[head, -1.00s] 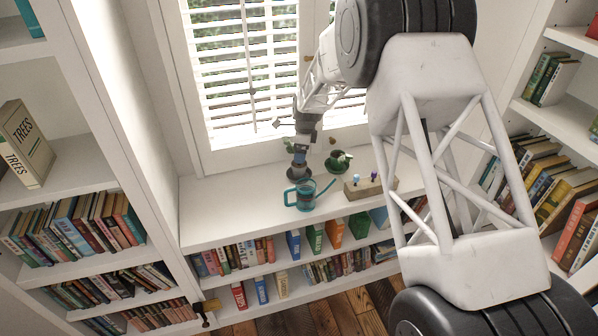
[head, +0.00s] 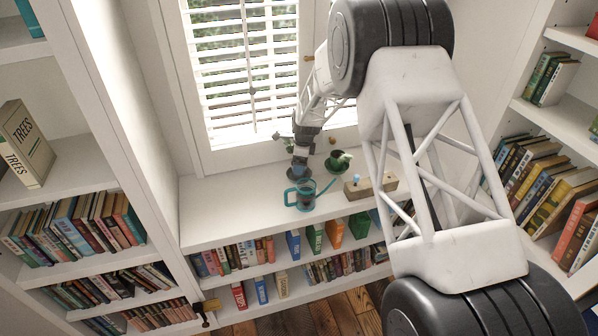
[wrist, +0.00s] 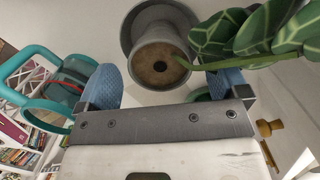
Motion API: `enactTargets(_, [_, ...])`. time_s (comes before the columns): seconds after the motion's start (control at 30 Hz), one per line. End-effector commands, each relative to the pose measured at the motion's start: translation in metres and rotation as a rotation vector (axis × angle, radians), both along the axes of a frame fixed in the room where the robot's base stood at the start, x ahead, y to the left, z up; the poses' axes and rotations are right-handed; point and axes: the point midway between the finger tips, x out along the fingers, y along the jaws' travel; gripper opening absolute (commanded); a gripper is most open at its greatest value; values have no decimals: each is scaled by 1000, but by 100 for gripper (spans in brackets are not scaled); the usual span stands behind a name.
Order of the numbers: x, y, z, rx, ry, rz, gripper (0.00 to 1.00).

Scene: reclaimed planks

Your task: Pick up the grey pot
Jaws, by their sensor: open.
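The grey pot (wrist: 160,33) stands on a round grey saucer (wrist: 128,38) in the wrist view, with its brown round end facing the camera. Large green leaves (wrist: 255,35) reach across from the right, beside the pot. My gripper (wrist: 166,80) is open, its blue-padded fingers to the left and right of the pot's near end. I cannot tell whether either finger touches it. In the head view my gripper (head: 300,163) is over the saucer (head: 299,174) on the white shelf top, and hides most of the pot.
A teal watering can (head: 304,196) stands just in front of the pot, its spout pointing right; it also shows in the wrist view (wrist: 45,80). A dark green pot (head: 338,161) and a block with small pegs (head: 370,186) are to the right. The shelf top (head: 225,205) is clear at left.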

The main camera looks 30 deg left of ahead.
Motion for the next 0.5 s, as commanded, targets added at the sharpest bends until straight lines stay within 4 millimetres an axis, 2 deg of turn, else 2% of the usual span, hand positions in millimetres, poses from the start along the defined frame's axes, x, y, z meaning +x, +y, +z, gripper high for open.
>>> enactTargets(0.17, [0,1,-11,0,0,0,93])
enactTargets(0.5, [0,1,-11,0,0,0,93])
